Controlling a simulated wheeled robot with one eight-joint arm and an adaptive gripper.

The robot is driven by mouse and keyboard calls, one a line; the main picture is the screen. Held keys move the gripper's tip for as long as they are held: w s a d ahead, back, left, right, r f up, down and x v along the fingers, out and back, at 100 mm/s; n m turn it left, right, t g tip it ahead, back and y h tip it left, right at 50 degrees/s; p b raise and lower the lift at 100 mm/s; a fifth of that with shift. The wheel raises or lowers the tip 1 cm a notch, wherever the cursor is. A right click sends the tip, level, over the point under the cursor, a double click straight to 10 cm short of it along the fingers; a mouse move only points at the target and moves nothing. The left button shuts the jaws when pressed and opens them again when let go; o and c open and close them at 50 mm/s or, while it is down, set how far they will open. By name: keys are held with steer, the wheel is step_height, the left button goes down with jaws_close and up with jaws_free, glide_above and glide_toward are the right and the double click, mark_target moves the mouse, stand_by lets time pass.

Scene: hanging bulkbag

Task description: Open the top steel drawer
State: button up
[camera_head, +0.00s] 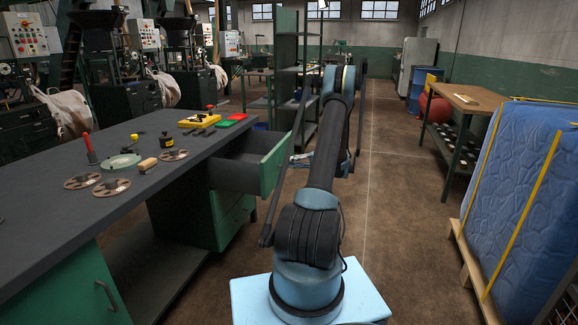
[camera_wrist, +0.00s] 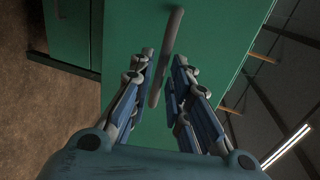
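The top drawer (camera_head: 240,177) of the workbench's green cabinet is pulled well out, and its dark, empty-looking inside shows in the head view. Its green front (camera_head: 274,164) faces right, towards my arm. In the wrist view the green drawer front (camera_wrist: 210,25) fills the middle, with a grey bar handle (camera_wrist: 170,38) on it. My gripper (camera_wrist: 164,57) is open, with one finger on each side of the handle and small gaps visible. In the head view my gripper is largely hidden behind my arm, close to the drawer front.
The bench top (camera_head: 120,205) carries a yellow tool (camera_head: 200,121), red and green boxes, discs and a red-handled tool. Lower green drawers (camera_head: 232,218) are shut. A blue padded load (camera_head: 530,195) stands on a pallet at right. The floor aisle (camera_head: 400,190) between is clear.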

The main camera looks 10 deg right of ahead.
steer(key=v, duration=0.8)
steer(key=shift+d, duration=0.15)
